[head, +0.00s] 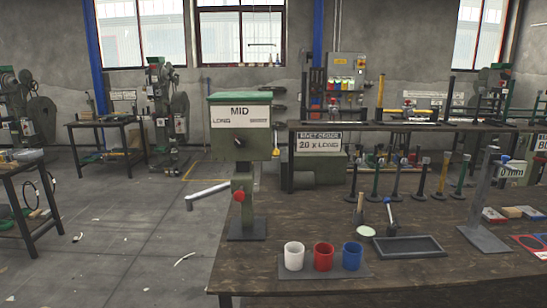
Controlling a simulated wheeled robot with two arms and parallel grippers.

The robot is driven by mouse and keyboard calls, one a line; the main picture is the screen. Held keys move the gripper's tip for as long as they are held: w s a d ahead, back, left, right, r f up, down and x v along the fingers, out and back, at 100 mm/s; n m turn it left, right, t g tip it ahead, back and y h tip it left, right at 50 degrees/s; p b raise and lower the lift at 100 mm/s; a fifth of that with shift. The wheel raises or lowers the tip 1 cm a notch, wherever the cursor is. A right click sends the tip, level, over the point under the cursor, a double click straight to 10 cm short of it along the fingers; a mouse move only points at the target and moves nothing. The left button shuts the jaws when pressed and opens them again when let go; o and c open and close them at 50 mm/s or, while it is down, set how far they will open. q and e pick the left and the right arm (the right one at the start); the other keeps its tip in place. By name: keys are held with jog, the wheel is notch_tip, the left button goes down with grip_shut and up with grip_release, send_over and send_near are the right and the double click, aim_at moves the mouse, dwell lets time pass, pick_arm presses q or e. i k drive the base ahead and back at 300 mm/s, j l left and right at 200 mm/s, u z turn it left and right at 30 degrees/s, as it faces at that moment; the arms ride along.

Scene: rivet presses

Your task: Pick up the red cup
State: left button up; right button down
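The red cup (323,257) stands upright on a dark flat plate (342,273) near the front left of the wooden workbench (250,282). It is the middle one of three cups in a row. A white cup (294,256) stands to its left and a blue cup (352,256) to its right. No gripper or arm of mine shows in the head view.
A green press labelled MID (240,130) stands behind the cups on the left, its lever (208,192) reaching left. A black tray (408,246) and a tall grey stand (485,215) are to the right. The bench front left of the cups is clear.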

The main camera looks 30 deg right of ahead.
aim_at(324, 252)
jog(key=z, duration=1.35)
